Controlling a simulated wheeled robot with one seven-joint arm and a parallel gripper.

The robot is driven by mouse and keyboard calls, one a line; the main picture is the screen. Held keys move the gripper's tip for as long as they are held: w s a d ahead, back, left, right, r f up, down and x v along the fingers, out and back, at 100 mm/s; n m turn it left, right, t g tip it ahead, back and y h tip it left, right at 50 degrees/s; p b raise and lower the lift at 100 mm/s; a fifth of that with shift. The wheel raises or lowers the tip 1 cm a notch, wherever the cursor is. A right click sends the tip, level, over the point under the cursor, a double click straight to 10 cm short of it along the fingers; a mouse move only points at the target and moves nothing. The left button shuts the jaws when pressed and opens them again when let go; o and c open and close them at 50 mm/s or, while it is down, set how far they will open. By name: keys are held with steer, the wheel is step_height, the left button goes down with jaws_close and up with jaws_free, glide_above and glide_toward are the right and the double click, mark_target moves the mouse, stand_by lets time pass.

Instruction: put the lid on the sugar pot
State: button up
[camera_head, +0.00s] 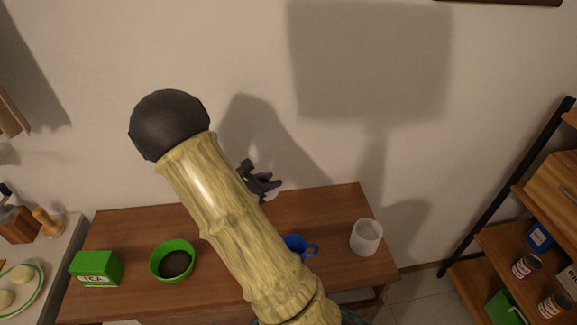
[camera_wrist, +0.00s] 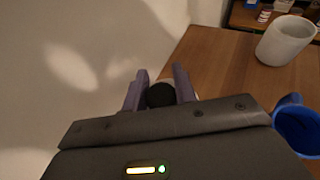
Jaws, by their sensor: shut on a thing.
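The white, open-topped pot (camera_head: 366,238), which I take as the sugar pot, stands upright at the right end of the wooden table. It also shows at the upper right of the wrist view (camera_wrist: 284,41). My gripper (camera_head: 268,186) is over the table's back edge near the wall, left of the pot and apart from it. In the wrist view my gripper (camera_wrist: 159,88) is shut on the dark round knob of the lid (camera_wrist: 160,95). Only a little of the lid's pale part shows; the fingers and gripper body hide the rest.
A blue cup (camera_head: 296,246) stands left of the pot, partly behind my arm. A green bowl (camera_head: 160,262) with dark contents and a green tea box (camera_head: 96,267) are farther left. The wooden table (camera_head: 335,205) is bare behind the cup. A shelf (camera_head: 505,240) stands at right.

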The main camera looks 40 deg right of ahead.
steer(key=s+a+n+t+y+p, duration=0.1)
steer(key=a+n+t+p, duration=0.5)
steer(key=a+p, duration=0.9)
steer(key=shift+s+a+r+y+p, duration=0.35)
steer(key=shift+a+y, duration=0.2)
steer(key=shift+y, duration=0.25)
steer(key=shift+w, duration=0.1)
